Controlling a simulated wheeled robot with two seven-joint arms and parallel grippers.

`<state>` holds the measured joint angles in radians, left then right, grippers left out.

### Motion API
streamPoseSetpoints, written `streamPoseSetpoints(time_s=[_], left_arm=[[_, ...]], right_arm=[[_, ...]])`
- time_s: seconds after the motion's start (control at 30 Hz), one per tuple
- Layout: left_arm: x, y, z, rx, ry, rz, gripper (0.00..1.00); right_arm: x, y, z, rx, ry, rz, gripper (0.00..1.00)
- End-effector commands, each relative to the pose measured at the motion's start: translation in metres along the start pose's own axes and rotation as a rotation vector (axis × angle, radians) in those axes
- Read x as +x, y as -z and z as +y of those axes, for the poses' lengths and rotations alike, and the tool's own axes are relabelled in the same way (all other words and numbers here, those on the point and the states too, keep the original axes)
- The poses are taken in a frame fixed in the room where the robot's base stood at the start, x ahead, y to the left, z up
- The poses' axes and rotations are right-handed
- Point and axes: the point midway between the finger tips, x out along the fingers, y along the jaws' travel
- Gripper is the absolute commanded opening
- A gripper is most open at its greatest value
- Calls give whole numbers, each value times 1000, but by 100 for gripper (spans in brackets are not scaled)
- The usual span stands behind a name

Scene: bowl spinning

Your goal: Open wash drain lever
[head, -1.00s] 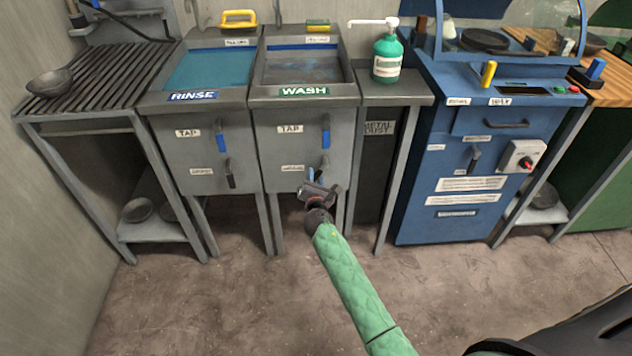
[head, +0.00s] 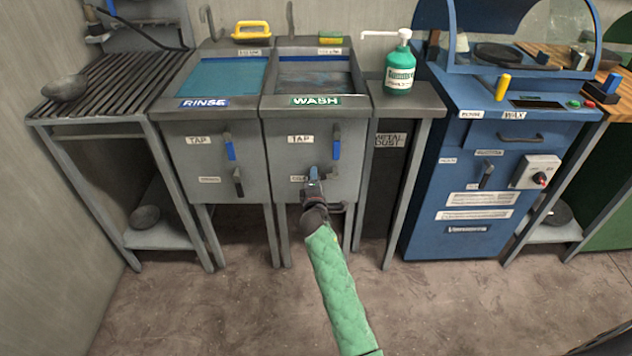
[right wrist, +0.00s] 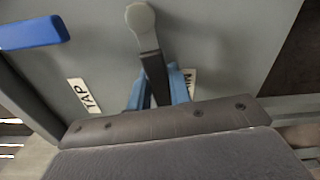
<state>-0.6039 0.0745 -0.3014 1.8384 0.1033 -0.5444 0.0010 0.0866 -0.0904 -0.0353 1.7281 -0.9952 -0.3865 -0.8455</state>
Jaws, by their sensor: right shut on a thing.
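The wash sink (head: 330,112) stands in the middle of the head view, with a grey front panel. Its drain lever is hidden behind my right gripper in the head view. In the right wrist view the drain lever (right wrist: 146,35) has a light grey rounded end and a dark shaft. My right gripper (head: 313,174) is at the lower part of the panel. Its blue fingertips (right wrist: 161,88) are shut around the dark shaft in the right wrist view. The wash tap lever (head: 337,143) is blue and hangs above and right of the gripper. My left gripper is not in view.
The rinse sink (head: 210,112) adjoins on the left, with its blue tap lever (head: 230,147) and dark drain lever (head: 238,182). A metal dust bin (head: 385,185) and a blue machine (head: 470,200) stand to the right. The floor in front is clear.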

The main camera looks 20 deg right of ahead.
Motion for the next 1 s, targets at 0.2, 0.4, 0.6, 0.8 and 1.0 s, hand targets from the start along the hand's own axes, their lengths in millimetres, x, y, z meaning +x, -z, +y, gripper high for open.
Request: streamPoseSetpoints(time_s=[0.2,0.4,0.6,0.8,1.0], left_arm=[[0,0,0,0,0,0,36],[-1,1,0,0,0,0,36],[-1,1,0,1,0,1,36],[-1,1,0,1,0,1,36],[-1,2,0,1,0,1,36]], right_arm=[[0,0,6,103,2,0,0],[0,-1,8,147,2,-1,0],[0,-1,9,159,2,-1,0],[0,-1,9,159,2,-1,0],[0,-1,9,159,1,-1,42]])
